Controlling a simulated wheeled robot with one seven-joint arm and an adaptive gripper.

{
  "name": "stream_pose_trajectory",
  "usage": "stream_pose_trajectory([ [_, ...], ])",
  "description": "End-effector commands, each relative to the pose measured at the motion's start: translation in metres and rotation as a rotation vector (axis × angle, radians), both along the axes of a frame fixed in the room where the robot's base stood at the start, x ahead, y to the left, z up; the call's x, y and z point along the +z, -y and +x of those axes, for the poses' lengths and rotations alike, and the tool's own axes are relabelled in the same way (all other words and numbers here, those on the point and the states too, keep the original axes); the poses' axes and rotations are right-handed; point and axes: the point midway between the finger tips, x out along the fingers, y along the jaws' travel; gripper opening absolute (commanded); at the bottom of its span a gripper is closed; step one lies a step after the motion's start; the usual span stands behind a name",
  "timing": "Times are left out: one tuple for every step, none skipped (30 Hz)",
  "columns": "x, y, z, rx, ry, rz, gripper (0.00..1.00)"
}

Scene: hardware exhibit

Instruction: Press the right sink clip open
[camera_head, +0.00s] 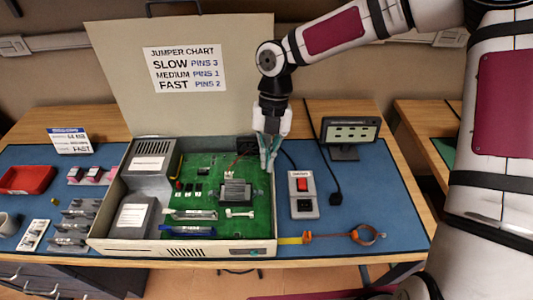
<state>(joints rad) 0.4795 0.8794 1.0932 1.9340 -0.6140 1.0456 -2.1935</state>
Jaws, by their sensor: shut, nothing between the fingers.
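A grey finned heat sink (235,190) sits on the green circuit board (258,225) inside an open computer case. Its right clip is too small to make out clearly. My gripper (269,166) points down at the right rear of the case, with teal fingers shut and empty. In the picture it is above and to the right of the heat sink. Whether its fingertips touch the case or the board cannot be told. A white clip-like piece (240,213) lies on the board below the heat sink.
The case wall (272,213) stands along the board's right side. A power box with a red switch (302,185), a small monitor (350,133) and an orange strap (340,236) are to the right. The raised lid (220,95) stands behind.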

Motion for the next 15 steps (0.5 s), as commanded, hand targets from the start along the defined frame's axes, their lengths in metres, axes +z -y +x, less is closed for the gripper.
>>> stream_pose_trajectory([
  [-0.01,-0.001,-0.005,0.003,-0.005,0.0,0.0],
  [-0.015,-0.002,-0.007,0.004,-0.005,0.0,0.0],
  [-0.023,-0.003,-0.009,0.002,-0.005,0.001,0.0],
  [-0.029,-0.004,-0.011,0.003,-0.005,0.0,0.0],
  [-0.034,-0.004,-0.013,0.002,-0.005,0.0,0.0],
  [-0.042,-0.005,-0.015,0.002,-0.005,0.001,0.0],
  [-0.047,-0.006,-0.016,0.002,-0.005,0.0,0.0],
  [-0.053,-0.007,-0.018,0.0,-0.004,0.0,0.0],
  [-0.059,-0.007,-0.02,0.003,-0.004,0.0,0.0],
  [-0.064,-0.009,-0.02,0.001,-0.004,0.001,0.0],
  [-0.069,-0.01,-0.019,0.0,-0.003,0.001,0.0],
  [-0.075,-0.012,-0.019,0.0,-0.003,0.0,0.0],
  [-0.079,-0.013,-0.02,0.0,-0.003,0.0,0.0],
  [-0.082,-0.014,-0.019,0.0,-0.003,0.0,0.0],
  [-0.086,-0.015,-0.019,0.0,-0.002,0.001,0.0],
])
